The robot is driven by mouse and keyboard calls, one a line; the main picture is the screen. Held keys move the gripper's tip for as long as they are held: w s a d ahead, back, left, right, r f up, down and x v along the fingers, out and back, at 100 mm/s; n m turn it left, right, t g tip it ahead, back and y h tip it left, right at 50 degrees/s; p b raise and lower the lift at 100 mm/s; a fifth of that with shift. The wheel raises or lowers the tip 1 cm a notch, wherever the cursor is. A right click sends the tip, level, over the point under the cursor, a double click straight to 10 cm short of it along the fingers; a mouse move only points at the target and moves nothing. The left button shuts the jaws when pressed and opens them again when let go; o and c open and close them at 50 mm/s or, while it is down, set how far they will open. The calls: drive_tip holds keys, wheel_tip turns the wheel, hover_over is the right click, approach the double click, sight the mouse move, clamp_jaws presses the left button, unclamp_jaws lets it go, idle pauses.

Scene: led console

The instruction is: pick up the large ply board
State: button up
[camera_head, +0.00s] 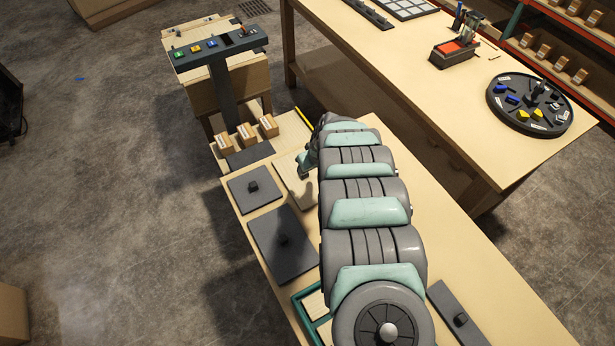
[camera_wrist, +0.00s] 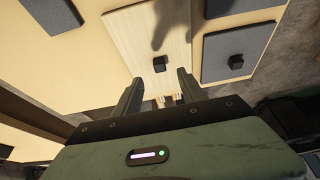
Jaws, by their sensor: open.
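The large ply board is a pale wood panel with a dark square knob. In the wrist view the board (camera_wrist: 135,38) lies flat on the table, and its knob (camera_wrist: 160,64) shows just beyond my fingertips, between their lines. In the head view the board (camera_head: 291,176) is partly hidden by my arm. My gripper (camera_wrist: 159,82) is open and empty above the board. It also shows in the head view (camera_head: 304,172), small and partly covered by the arm. I cannot tell how high the fingertips are above the knob.
Dark knobbed panels lie close by: a small one (camera_head: 262,197), a larger one (camera_head: 270,255) and a narrow one (camera_head: 445,300). Small boxes (camera_head: 247,134) and a post with a coloured-button console (camera_head: 221,82) stand beyond. Another table (camera_head: 440,90) holds a round tray (camera_head: 545,124).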

sight(306, 179)
drive_tip(key=shift+w+a+f, duration=0.25)
drive_tip(key=shift+a+f, duration=0.05)
drive_tip(key=shift+f, duration=0.35)
drive_tip(key=shift+w+f, duration=0.25)
drive_tip(key=shift+f, duration=0.4)
drive_tip(key=shift+b+x, duration=0.75)
drive_tip(key=shift+x, duration=0.85)
drive_tip(key=b+x, duration=0.2)
drive_tip(key=shift+w+b, duration=0.1)
drive_tip(key=shift+b, duration=0.25)
drive_tip(key=shift+w+r, duration=0.1)
clamp_jaws()
